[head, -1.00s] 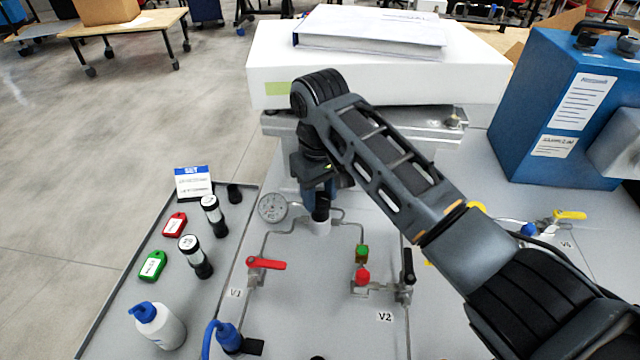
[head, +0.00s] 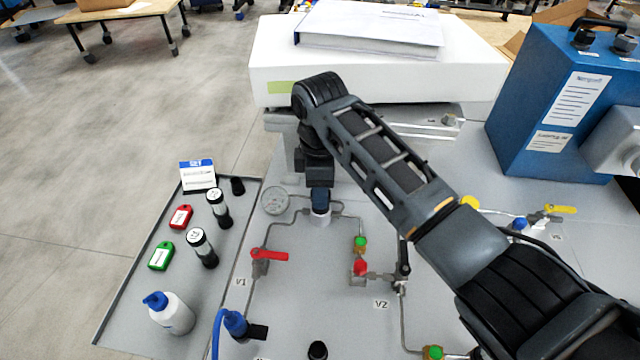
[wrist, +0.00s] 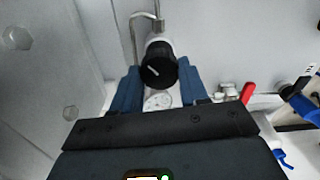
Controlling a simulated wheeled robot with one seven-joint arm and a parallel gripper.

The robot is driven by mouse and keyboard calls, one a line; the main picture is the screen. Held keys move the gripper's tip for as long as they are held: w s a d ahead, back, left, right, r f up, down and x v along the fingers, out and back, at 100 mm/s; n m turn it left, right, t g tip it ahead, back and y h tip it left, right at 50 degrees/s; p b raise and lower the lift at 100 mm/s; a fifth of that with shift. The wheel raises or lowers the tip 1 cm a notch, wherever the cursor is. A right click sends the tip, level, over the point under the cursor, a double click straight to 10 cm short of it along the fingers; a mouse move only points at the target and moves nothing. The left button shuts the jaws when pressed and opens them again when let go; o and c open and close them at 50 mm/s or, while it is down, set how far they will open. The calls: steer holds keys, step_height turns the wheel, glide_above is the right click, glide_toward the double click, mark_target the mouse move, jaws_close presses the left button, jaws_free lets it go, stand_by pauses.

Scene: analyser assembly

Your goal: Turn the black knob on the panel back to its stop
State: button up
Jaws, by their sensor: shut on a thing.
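The black knob (wrist: 157,72) is in the wrist view, with a white pointer line on its face. It sits on a pale regulator body, which shows in the head view (head: 320,217) with pipes on both sides. My gripper (head: 320,201) is shut on the knob, pointing down from above. In the wrist view a blue finger lies on each side of the knob. In the head view the fingers hide the knob. A round gauge (head: 275,201) sits just left of the regulator.
A red-handled valve (head: 268,255) marked V1 and a black-handled valve (head: 403,258) marked V2 stand nearer on the panel. A white box (head: 370,85) with a binder is behind. A left tray (head: 130,300) holds vials, tags and a bottle. A blue case (head: 520,120) stands right.

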steer(key=n, duration=0.5)
steer(key=shift+n, duration=2.4)
steer(key=o, duration=1.1)
steer(key=shift+s, duration=0.1)
steer(key=shift+c, duration=0.2)
steer(key=shift+r+b, duration=0.5)
steer(key=shift+r, duration=3.45)
